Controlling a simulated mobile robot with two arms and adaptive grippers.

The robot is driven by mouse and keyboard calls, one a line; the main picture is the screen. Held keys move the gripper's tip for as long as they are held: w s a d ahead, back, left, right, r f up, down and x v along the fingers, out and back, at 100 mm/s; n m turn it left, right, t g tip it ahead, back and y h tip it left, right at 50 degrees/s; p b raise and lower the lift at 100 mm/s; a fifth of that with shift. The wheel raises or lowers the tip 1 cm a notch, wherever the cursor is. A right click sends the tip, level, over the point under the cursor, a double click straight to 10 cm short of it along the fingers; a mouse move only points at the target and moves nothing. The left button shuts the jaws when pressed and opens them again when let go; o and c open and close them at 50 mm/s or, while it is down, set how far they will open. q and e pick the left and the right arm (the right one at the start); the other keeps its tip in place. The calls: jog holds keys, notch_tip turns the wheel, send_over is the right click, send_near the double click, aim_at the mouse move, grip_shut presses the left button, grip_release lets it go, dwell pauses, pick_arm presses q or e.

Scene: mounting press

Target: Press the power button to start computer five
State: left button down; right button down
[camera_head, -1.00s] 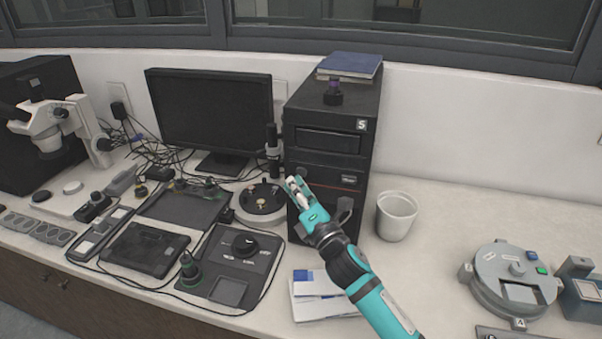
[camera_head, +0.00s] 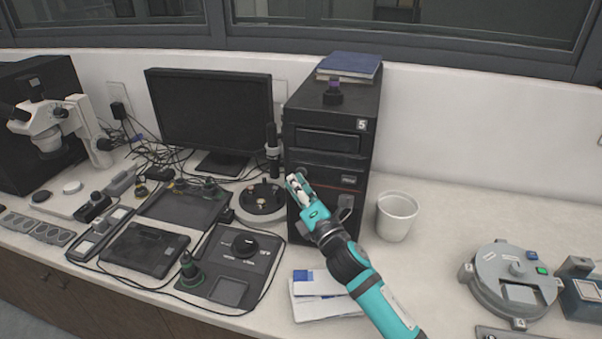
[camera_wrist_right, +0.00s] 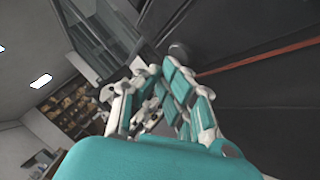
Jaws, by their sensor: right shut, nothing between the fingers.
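The black computer tower (camera_head: 327,142) with a white label "5" stands upright at the middle of the bench. My right gripper (camera_head: 293,181) is shut and empty at the tower's front face, below the drive bay. In the right wrist view my right gripper's fingers (camera_wrist_right: 160,72) are together, close to the dark front panel (camera_wrist_right: 265,95). A round dark button (camera_wrist_right: 179,50) on that panel lies just beyond the fingertips. In the head view the button is small beside the fingertips; I cannot tell whether they touch it. My left gripper is not in view.
A monitor (camera_head: 210,112) and a round black-topped fixture (camera_head: 262,198) stand left of the tower. A white cup (camera_head: 396,216) is close on its right. A blue book (camera_head: 349,66) and small dark object (camera_head: 333,93) lie on top.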

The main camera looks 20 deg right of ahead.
jog(key=shift+w+d, duration=0.25)
jog(key=shift+w, duration=0.05)
dwell(0.8)
jog(key=shift+s+a, duration=0.5)
jog(key=shift+s, duration=0.15)
jog(key=shift+s+a, duration=0.75)
jog(key=shift+s, duration=0.25)
jog(key=shift+s+a, duration=0.75)
jog(key=shift+s, duration=0.25)
